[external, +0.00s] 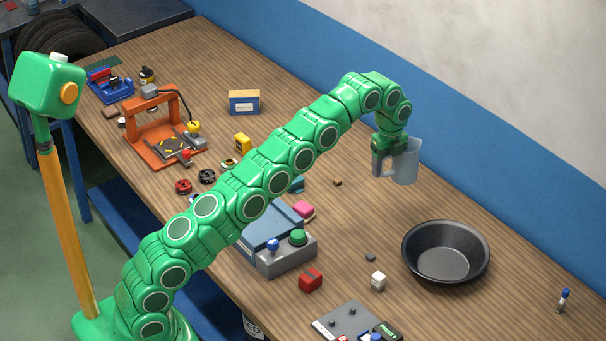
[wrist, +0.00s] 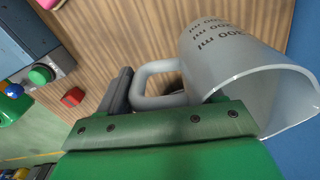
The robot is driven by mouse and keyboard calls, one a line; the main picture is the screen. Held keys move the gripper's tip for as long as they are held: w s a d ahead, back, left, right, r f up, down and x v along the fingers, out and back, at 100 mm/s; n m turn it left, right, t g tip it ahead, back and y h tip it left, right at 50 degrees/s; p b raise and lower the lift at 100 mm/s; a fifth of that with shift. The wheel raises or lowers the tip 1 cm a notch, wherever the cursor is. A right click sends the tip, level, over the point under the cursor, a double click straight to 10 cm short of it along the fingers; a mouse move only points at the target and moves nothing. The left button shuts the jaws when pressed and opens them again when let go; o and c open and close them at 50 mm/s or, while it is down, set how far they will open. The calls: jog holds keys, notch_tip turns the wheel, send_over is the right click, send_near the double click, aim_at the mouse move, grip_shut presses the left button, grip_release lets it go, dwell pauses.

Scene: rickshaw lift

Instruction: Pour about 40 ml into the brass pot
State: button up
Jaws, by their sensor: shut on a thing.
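A translucent grey measuring jug (external: 406,165) with dark ml marks hangs above the table, roughly upright in the external view. My gripper (external: 388,158) is shut on its handle. The jug also fills the right of the wrist view (wrist: 236,65), its handle (wrist: 146,82) between the fingers. The jug's rim is open; I cannot tell how much liquid is inside. No brass-coloured pot shows. A round, dark, wide-rimmed bowl (external: 445,265) stands on the table to the right of the jug and nearer the camera, apart from it. It looks empty.
A white cube (external: 378,281), a red block (external: 310,280) and a grey button box (external: 285,260) stand left of the bowl. A small blue-capped bottle (external: 563,300) is at the right. An orange frame (external: 160,130) stands far left. A wall runs behind the table.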

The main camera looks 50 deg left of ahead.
jog(key=s+a+n, duration=0.2)
jog(key=a, duration=1.1)
jog(key=s+a+n, duration=0.2)
jog(key=a, duration=1.1)
jog(key=s+a+n, duration=0.2)
jog(key=s+a, duration=0.4)
jog(key=a, duration=0.6)
jog(key=s+a+n, duration=0.2)
jog(key=s+a, duration=0.4)
jog(key=a, duration=0.6)
notch_tip(320, 180, down, 6)
jog(key=shift+f, duration=0.25)
jog(key=shift+w+d+m, duration=0.1)
jog(key=shift+w+m, duration=0.05)
jog(key=shift+m, duration=0.15)
